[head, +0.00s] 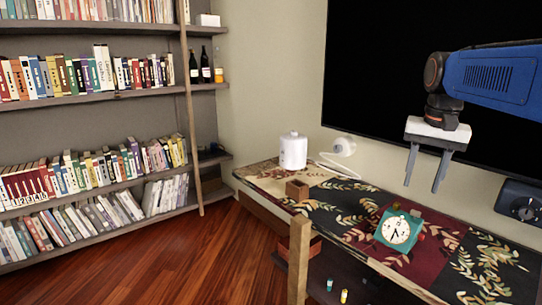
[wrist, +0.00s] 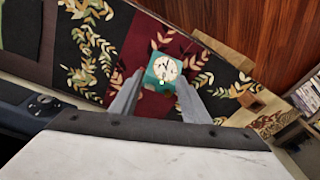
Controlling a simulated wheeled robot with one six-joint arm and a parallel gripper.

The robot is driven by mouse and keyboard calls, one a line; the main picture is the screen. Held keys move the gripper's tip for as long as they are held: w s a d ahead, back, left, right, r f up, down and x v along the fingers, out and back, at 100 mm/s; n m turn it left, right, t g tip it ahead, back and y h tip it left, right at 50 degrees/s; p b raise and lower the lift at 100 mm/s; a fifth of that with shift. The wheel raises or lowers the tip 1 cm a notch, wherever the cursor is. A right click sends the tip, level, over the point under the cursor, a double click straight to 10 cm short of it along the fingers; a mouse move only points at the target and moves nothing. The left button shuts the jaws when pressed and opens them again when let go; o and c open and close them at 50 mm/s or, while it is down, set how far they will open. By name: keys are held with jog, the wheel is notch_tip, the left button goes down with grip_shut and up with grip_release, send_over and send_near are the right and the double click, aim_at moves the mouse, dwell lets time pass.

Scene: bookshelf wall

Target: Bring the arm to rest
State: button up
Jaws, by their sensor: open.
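My gripper (head: 425,168) hangs in the air above the right part of the low cabinet, in front of the dark screen, fingers pointing down. Its two fingers are apart with nothing between them. My blue arm link (head: 495,78) reaches in from the right edge. In the wrist view my gripper (wrist: 160,98) shows its fingers spread, with a teal clock (wrist: 164,68) beyond the tips, down on the cabinet top. The clock (head: 397,230) has a round white face and stands apart from the fingers in the head view.
The cabinet (head: 350,215) has a leaf-patterned cover. A black device (head: 520,201) is at the right. A bookshelf (head: 100,98) fills the left; wooden floor (head: 170,262) is open.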

jog(key=s+a+f+n+t, duration=0.1)
jog(key=s+a+f+n, duration=0.2)
jog(key=s+f, duration=0.7)
jog(key=s+a+f+n+t, duration=0.2)
jog(key=s+a+f, duration=0.4)
jog(key=s+f, duration=0.4)
jog(key=shift+s+n, duration=0.55)
jog(key=shift+n, duration=0.15)
